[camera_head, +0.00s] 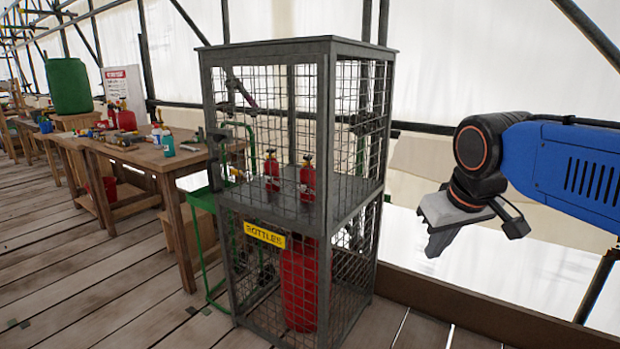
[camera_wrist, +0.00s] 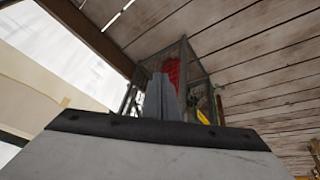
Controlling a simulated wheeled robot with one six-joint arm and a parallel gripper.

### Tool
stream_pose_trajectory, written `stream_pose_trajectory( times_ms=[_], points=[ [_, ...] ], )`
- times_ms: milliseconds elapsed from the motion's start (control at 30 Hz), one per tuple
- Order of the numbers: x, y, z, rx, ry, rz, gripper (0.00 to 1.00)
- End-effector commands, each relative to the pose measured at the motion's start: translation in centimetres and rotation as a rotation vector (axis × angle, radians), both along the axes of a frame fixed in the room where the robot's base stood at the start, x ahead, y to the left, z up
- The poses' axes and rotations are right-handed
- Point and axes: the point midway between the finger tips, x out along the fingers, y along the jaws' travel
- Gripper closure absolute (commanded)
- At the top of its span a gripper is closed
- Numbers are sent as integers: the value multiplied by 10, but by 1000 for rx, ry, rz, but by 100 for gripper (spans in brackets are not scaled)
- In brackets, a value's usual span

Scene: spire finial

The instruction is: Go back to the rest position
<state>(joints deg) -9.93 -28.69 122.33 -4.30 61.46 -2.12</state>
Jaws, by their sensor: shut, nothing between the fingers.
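My gripper (camera_head: 442,240) hangs at the right of the head view, at the end of my blue arm, with its fingers pointing down. It is to the right of the bottle cage and apart from it. In the wrist view, my gripper's fingers (camera_wrist: 160,98) are together with nothing between them. The grey mesh cage (camera_head: 330,190) stands upright on the plank floor, and it also shows in the wrist view (camera_wrist: 198,66) beyond the fingers. Two small red bottles, one (camera_head: 307,178) and another (camera_head: 271,170), stand on its upper shelf. A large red cylinder (camera_head: 300,285) stands in the lower part.
A wooden workbench (camera_head: 150,158) with tools and bottles stands at the left. A green hand truck (camera_head: 205,250) is beside the cage. A wooden edge board (camera_head: 480,312) runs along the floor below my gripper. The space around my gripper looks clear.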

Motion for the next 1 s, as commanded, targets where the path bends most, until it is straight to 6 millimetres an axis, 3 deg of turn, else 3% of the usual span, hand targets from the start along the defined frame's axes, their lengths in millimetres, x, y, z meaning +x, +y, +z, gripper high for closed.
stream_pose_trajectory(
  times_ms=[100, 300, 500, 1000],
  points=[
    [-41, -19, -39, 23, 9, -60, 100],
    [-99, -38, -102, 60, 20, -148, 100],
    [-131, -45, -141, 82, 26, -200, 100],
    [-137, -45, -149, 87, 27, -210, 100]
  ],
)
